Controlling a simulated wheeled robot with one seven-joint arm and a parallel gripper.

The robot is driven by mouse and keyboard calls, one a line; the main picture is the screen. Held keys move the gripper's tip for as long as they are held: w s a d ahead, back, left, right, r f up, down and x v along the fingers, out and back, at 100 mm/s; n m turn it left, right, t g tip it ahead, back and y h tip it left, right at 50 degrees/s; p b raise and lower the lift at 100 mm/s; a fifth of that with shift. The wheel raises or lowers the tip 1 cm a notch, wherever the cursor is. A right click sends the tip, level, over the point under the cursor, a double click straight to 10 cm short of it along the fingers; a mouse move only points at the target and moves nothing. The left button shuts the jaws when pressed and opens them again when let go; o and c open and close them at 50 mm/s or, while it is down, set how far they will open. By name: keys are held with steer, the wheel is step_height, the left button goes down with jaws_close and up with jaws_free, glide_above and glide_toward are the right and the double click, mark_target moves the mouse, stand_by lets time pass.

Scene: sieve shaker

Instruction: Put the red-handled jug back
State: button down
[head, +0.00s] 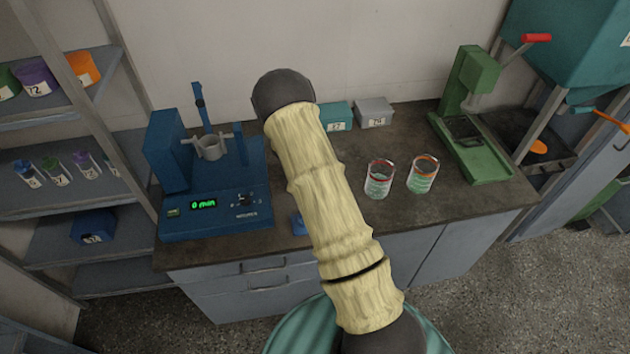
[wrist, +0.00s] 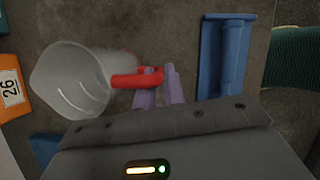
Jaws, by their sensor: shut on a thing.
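The jug (wrist: 72,85) is a translucent white vessel with a red handle (wrist: 135,79), seen in the wrist view to the left of the fingers. My gripper (wrist: 158,80), with its purple fingers, is shut on the handle near its free end. A dark worktop shows behind the jug; I cannot tell the height between them. In the head view my padded arm hides the gripper, and I cannot make out the jug there.
A blue shaker (head: 215,190) stands left on the bench. The wrist view shows a blue trough-like piece (wrist: 223,60) and an orange box (wrist: 12,88) marked 26.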

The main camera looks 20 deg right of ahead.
steer(key=shift+s+r, duration=0.1)
steer(key=shift+s, duration=0.05)
steer(key=shift+d+f, duration=0.1)
steer(key=shift+f, duration=0.1)
steer(key=c, duration=1.5)
jaws_free()
steer(key=shift+r, duration=0.1)
steer(key=b+v, duration=0.1)
steer(key=v, duration=1.1)
steer(key=shift+r+b, duration=0.1)
steer(key=shift+b, duration=0.25)
